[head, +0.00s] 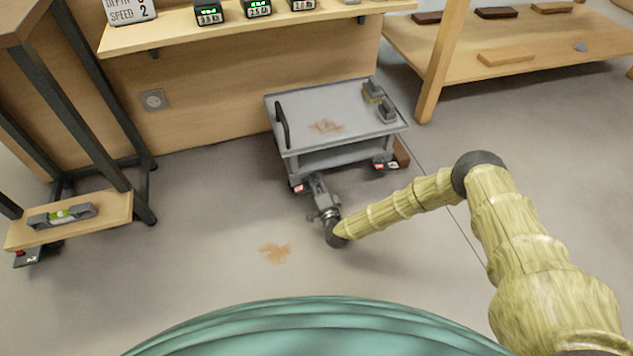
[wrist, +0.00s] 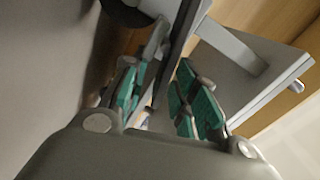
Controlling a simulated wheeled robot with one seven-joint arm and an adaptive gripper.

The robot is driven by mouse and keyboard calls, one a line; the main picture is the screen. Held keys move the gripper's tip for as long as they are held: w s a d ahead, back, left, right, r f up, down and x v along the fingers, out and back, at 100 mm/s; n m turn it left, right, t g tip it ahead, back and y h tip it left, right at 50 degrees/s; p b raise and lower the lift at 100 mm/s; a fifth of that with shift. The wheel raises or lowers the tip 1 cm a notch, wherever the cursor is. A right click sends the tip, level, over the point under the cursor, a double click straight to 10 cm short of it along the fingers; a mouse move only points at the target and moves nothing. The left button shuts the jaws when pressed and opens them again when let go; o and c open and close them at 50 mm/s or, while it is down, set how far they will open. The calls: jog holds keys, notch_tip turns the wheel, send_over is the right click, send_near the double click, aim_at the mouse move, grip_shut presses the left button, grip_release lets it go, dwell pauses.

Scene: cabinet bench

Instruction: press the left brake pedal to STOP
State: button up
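The grey cart (head: 318,155) stands on the floor against the wooden wall. The left brake pedal (head: 298,188), a small red and white piece, shows low at its front left corner. My gripper (head: 316,180) reaches down just right of this pedal, close to the cart's lower front edge. I cannot tell whether it touches the cart or pedal. In the wrist view, its two teal-padded fingers (wrist: 160,95) are apart, with grey cart parts beyond them. No held object shows between them, and the pedal cannot be made out there.
A second red pedal (head: 380,166) shows at the cart's right corner. The cart top holds grey blocks (head: 386,108) and has a dark handle (head: 282,124) at left. A level (head: 62,215) lies on a low shelf at far left. Floor left of the cart is open, with a brown stain (head: 275,252).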

jog(key=v, duration=1.1)
jog(key=shift+s, duration=0.25)
jog(key=shift+d, duration=0.1)
